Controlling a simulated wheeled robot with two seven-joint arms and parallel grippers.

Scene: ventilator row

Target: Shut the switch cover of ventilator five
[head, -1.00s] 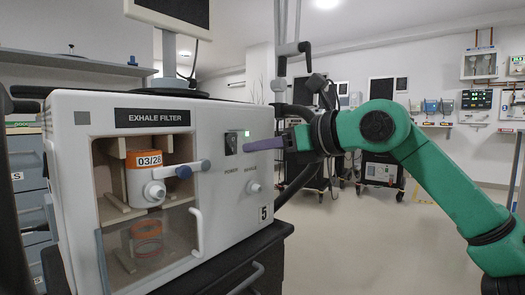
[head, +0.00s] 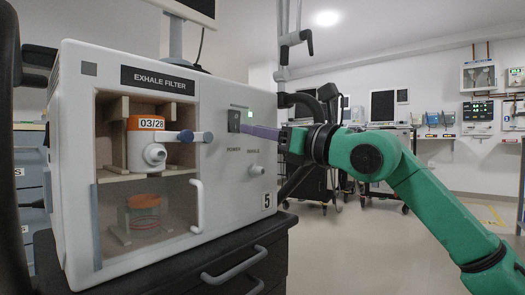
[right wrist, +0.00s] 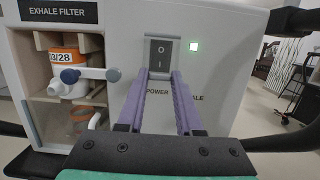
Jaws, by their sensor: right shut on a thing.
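Ventilator five (head: 215,200) is a white box with a "5" at its lower front corner. Its power switch (head: 234,121) is black in a grey surround, above the word POWER; it also shows in the right wrist view (right wrist: 160,52) with its O and I marks uncovered. My right gripper (head: 245,129) has its purple fingers at the switch; in the right wrist view its tips (right wrist: 164,76) meet the lower part of the surround. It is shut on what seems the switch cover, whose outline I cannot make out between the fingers. My left gripper is not in view.
The filter bay (head: 148,195) with a blue-tipped lever (head: 186,137) and white handle (head: 196,205) is to the left. A dark cart (head: 225,262) carries the ventilator. Floor at right is open.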

